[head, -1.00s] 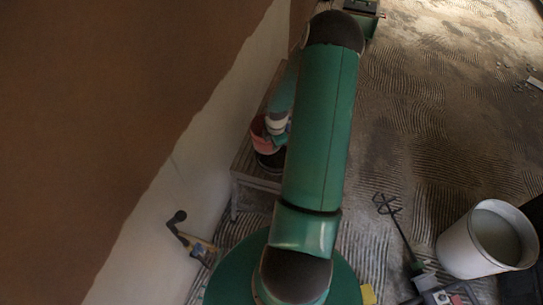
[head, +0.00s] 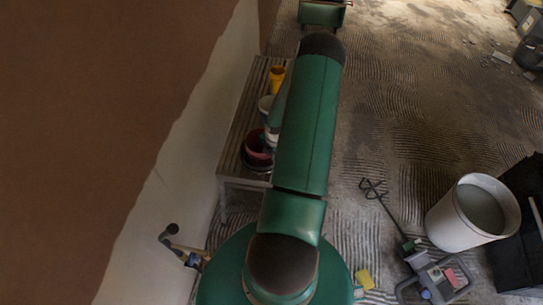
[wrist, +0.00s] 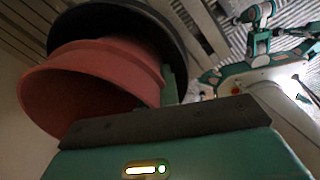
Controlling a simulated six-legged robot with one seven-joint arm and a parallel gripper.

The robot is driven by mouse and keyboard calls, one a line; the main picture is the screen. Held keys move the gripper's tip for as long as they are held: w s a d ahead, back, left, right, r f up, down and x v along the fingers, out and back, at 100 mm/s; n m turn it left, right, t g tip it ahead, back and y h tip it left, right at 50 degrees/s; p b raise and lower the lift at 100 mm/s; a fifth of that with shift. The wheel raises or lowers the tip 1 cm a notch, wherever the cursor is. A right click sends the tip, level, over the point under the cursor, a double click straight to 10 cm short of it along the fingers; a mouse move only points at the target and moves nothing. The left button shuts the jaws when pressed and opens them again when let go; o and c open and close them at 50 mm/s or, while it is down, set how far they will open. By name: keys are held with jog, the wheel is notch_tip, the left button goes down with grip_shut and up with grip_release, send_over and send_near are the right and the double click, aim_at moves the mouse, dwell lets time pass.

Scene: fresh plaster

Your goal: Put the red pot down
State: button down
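The red pot (head: 257,146) is at the near end of a slatted bench (head: 240,127), over a dark round pot (head: 251,165). In the wrist view the red pot (wrist: 90,80) fills the left, its rim towards me, with the dark pot (wrist: 135,18) close behind it. My gripper (wrist: 172,82) is at the red pot, with a green finger against its side. It appears shut on the pot; the other finger is hidden. I cannot tell whether the red pot rests in the dark one.
A yellow cup (head: 277,77) and a white pot (head: 265,104) stand farther along the bench. A plaster wall (head: 195,135) rises at its left. A mixer (head: 432,278) and a white bucket (head: 470,215) are on the floor at right.

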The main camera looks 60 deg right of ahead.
jog(key=shift+f, duration=0.65)
jog(key=shift+w+f, duration=0.1)
jog(key=shift+f, duration=0.25)
jog(key=c, duration=1.9)
grip_release()
jog(key=shift+c, duration=0.2)
